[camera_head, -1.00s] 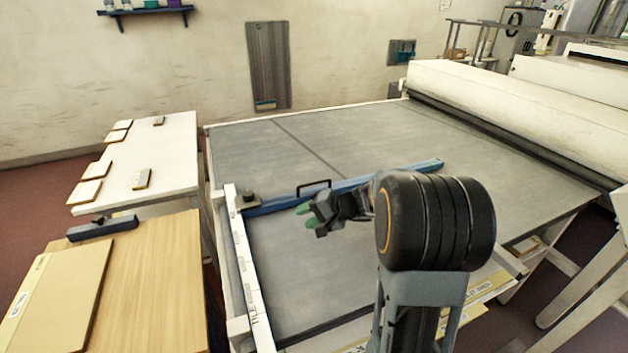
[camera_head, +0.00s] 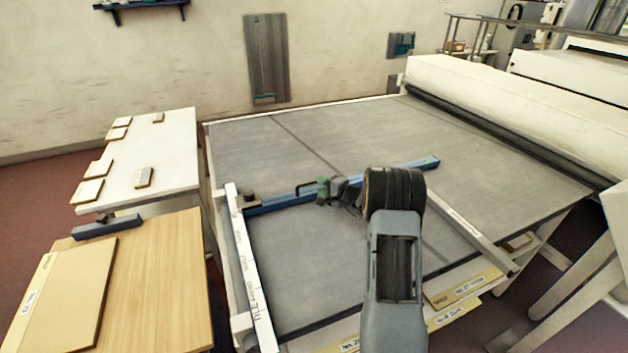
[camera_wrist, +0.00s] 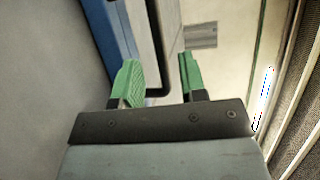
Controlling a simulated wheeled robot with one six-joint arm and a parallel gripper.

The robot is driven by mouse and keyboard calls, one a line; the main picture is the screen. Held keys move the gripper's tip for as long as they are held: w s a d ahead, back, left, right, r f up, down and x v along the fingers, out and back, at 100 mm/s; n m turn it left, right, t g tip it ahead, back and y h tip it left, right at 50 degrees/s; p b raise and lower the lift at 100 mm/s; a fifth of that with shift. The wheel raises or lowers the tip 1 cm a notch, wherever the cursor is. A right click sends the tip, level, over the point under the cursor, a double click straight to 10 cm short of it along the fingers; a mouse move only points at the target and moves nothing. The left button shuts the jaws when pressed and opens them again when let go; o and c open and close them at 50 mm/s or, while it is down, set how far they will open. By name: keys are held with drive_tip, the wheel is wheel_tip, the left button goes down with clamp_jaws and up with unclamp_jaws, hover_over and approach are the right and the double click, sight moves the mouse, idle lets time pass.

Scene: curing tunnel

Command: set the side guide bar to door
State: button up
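The side guide bar (camera_head: 395,170) is a long blue bar lying across the grey belt (camera_head: 300,280). Its left end, with a dark knob (camera_head: 249,197), meets a white labelled rail (camera_head: 243,265) near the rail's far end. The rail's lettering is mostly too small to read. A black handle stands on the bar; the wrist view shows it as a bent black rod (camera_wrist: 153,45). My gripper (camera_head: 322,187) is at the handle and hides part of it. In the wrist view its green fingers (camera_wrist: 158,78) are apart, with the handle showing between them; I see no contact.
A wooden table (camera_head: 165,280) with a flat board (camera_head: 65,295) and a white table (camera_head: 170,165) with small samples stand left of the belt. A white roller housing (camera_head: 490,105) borders the belt at the right. The belt is otherwise largely clear.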

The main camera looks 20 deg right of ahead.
sight(315, 183)
drive_tip(key=shift+p+x, duration=0.5)
drive_tip(key=shift+x, duration=1.8)
clamp_jaws()
